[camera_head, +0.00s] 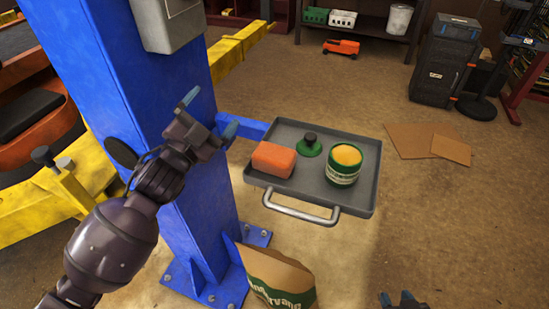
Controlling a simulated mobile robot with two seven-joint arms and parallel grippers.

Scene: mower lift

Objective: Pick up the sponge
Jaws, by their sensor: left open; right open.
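An orange sponge (273,159) lies at the left side of a grey tray (300,190) fixed to the blue lift post. My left gripper (209,112) is open and empty, in front of the blue post. It is up and to the left of the sponge, apart from it. My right gripper (404,300) shows only in part at the bottom edge, to the right of and below the tray, far from the sponge.
On the tray stand a green and white tin (343,170) with yellow contents and a green object with a black knob (309,148). The tray has a front handle (300,211). The blue post (150,90) rises at left. A paper bag (277,277) stands below.

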